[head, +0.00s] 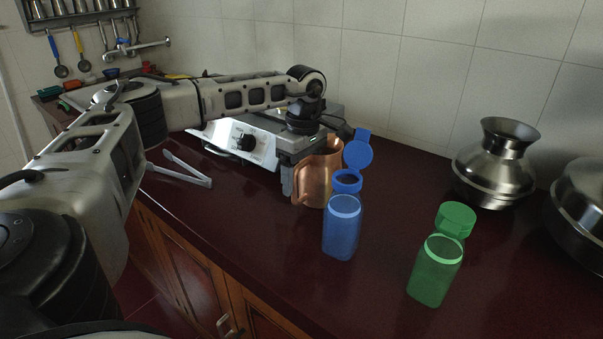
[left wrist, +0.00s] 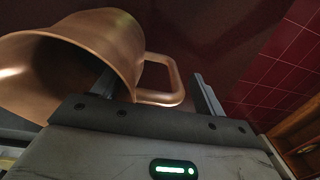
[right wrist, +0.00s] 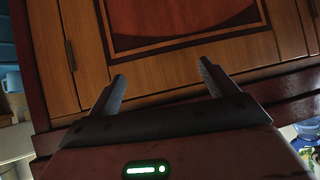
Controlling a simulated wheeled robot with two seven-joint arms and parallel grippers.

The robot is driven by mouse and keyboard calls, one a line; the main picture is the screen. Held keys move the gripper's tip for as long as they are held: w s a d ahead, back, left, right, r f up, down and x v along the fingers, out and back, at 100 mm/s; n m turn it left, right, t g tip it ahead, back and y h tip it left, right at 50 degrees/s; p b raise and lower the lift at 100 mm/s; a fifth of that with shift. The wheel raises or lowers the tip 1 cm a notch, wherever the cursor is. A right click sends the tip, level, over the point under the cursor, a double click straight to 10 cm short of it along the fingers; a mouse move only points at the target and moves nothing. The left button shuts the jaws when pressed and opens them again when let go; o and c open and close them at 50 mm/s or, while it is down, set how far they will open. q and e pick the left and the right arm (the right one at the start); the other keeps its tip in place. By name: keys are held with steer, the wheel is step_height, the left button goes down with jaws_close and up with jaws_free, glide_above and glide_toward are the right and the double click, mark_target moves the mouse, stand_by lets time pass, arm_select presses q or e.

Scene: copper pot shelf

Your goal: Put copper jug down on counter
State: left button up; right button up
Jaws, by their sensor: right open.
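The copper jug (head: 322,172) stands upright on the dark red counter (head: 275,245), beside the stove, and appears to rest on it. In the left wrist view the jug (left wrist: 95,50) fills the upper left, with its handle (left wrist: 172,80) between my left gripper's fingers. My left gripper (head: 291,180) is open, its fingers spread well apart around the handle; one finger is close to the jug's body. In the head view the jug partly hides the gripper. My right gripper (right wrist: 162,85) shows only in its wrist view, open and empty, facing wooden cabinet doors (right wrist: 180,70).
A blue open-lidded container (head: 342,232) stands close in front of the jug, and a green one (head: 436,272) to its right. A steel pot (head: 495,170) is at the back right. Tongs (head: 185,168) lie left of the stove (head: 238,142). The front counter edge is clear.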

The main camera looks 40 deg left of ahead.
arm_select(q)
steer(key=r, duration=1.2)
steer(key=shift+w+r, duration=0.1)
steer(key=shift+w, duration=0.2)
